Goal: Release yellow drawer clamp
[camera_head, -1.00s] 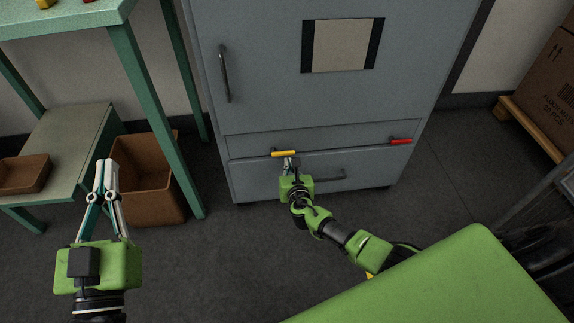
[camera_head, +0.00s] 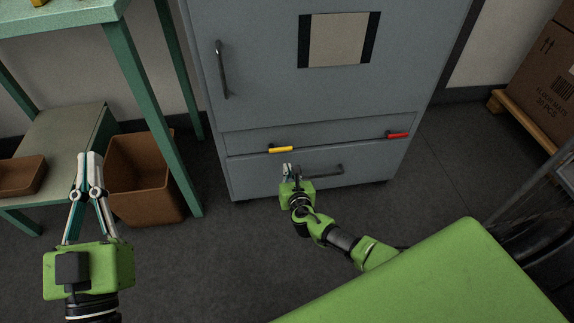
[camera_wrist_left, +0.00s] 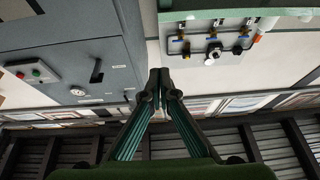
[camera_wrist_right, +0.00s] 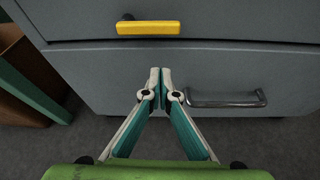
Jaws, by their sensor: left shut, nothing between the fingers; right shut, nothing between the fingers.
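The yellow drawer clamp (camera_head: 281,149) is a small bar at the seam between the two lower drawers of the grey cabinet (camera_head: 270,90). It lies nearly level in the right wrist view (camera_wrist_right: 148,28), with a dark pivot at its left part. My right gripper (camera_head: 287,168) is just below the clamp in the head view, apart from it. In the right wrist view the fingers (camera_wrist_right: 160,72) are shut and empty, beneath the clamp. My left gripper (camera_head: 90,156) is shut and empty at the left, away from the cabinet, near the brown bin.
A red clamp (camera_head: 397,135) sits on the same seam to the right. The bottom drawer has a dark handle (camera_wrist_right: 228,99), right of my right fingers. A green-legged table (camera_head: 150,100) and brown bin (camera_head: 148,180) stand at left. A carton (camera_head: 545,85) rests on a pallet at right.

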